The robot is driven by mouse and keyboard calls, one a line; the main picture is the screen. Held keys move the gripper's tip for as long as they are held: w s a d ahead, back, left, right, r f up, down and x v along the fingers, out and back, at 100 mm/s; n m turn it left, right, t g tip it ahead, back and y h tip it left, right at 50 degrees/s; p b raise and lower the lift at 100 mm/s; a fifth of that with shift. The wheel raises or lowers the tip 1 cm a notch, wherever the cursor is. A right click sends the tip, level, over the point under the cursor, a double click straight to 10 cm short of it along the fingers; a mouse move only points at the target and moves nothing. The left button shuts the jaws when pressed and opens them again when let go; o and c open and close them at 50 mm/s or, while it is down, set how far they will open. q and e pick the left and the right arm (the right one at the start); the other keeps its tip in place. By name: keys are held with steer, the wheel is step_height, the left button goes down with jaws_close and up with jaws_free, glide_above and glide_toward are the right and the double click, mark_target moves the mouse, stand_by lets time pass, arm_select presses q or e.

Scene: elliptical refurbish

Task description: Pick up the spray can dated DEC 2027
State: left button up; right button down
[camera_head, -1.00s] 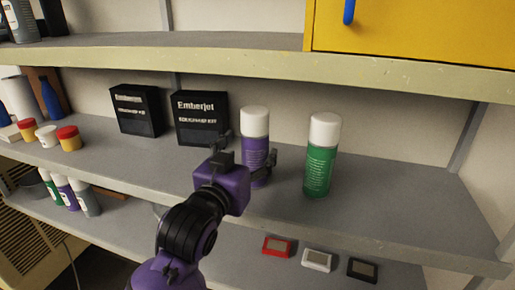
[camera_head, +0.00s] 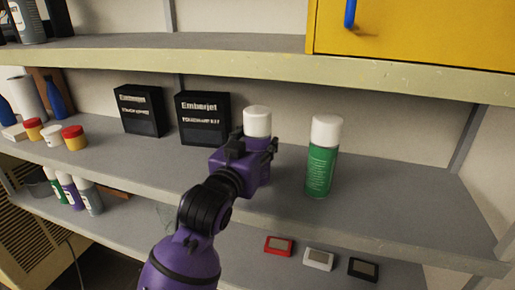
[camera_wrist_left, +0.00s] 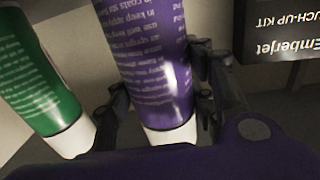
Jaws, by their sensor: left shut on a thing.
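A purple spray can with a white cap (camera_head: 257,121) stands on the middle shelf; in the head view my gripper hides most of its body. My left gripper (camera_head: 254,146) is shut on this can, one finger on each side. The left wrist view shows the purple can (camera_wrist_left: 150,60) inverted, with small print, between the dark fingers (camera_wrist_left: 158,105). A green spray can with a white cap (camera_head: 320,165) stands upright to the right, apart from the gripper. I cannot read a date on either can. My right gripper is out of view.
Two black Emberjet boxes (camera_head: 203,119) (camera_head: 141,110) stand behind and left. Small jars (camera_head: 73,138) are farther left. An upper shelf edge (camera_head: 400,79) and a yellow cabinet (camera_head: 420,35) are above. Red, white and black small devices (camera_head: 318,259) lie on the lower shelf.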

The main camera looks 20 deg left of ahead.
arm_select(q)
steer(key=shift+c, duration=0.9)
